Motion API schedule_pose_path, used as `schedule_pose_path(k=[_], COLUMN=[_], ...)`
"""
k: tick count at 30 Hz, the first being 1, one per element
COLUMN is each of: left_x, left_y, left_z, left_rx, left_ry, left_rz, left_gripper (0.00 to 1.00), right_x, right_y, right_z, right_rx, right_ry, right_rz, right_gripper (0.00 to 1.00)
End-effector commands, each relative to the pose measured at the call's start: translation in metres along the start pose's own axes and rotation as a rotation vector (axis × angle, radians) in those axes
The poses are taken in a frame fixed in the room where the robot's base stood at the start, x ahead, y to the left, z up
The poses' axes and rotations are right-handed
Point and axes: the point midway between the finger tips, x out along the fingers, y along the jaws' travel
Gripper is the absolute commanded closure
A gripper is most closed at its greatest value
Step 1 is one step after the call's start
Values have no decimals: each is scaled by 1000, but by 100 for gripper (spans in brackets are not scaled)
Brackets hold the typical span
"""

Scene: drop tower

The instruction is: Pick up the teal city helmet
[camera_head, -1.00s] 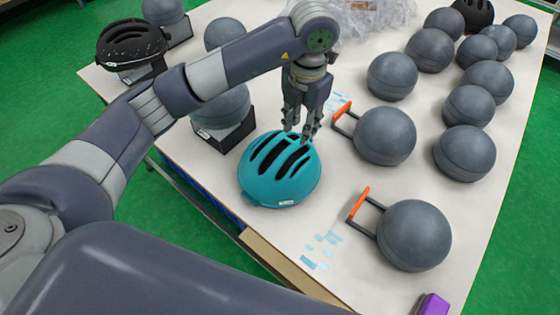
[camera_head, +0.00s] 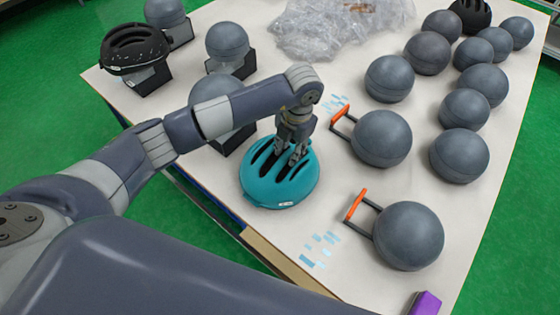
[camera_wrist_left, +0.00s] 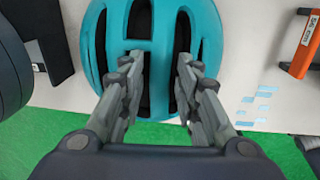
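The teal city helmet (camera_head: 279,176) sits on the white table near its front left edge, with dark vent slots on top. It fills the upper middle of the left wrist view (camera_wrist_left: 160,35). My left gripper (camera_head: 288,155) is right over the helmet from above. In the left wrist view its two fingers (camera_wrist_left: 160,68) are apart, with their tips at the vent slots on either side of a teal rib. I cannot tell whether they touch the rib. My right gripper does not show in either view.
Two grey balls with orange-handled frames, one ball (camera_head: 381,138) and another (camera_head: 408,236), stand right of the helmet. A grey ball on a black stand (camera_head: 237,136) is close behind.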

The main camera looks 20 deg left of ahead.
Motion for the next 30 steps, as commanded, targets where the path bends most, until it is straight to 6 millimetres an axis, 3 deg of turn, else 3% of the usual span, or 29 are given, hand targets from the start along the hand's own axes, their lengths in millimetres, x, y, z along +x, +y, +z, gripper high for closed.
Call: schedule_pose_path(k=[6, 10, 11, 23, 30], left_x=[1, 1, 1, -1, -13], left_y=[0, 0, 0, 0, 2], left_z=[0, 0, 0, 1, 1], left_rx=[1, 1, 1, 0, 1], left_ry=[-2, -1, -1, -3, -5], left_rz=[0, 0, 0, 0, 1], left_gripper=[69, 99, 100, 100, 100], right_x=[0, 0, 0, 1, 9], right_y=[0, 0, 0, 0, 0], right_z=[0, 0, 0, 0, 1], right_rx=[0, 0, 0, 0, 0], right_ry=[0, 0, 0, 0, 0], right_rz=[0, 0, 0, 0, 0], right_gripper=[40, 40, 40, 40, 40])
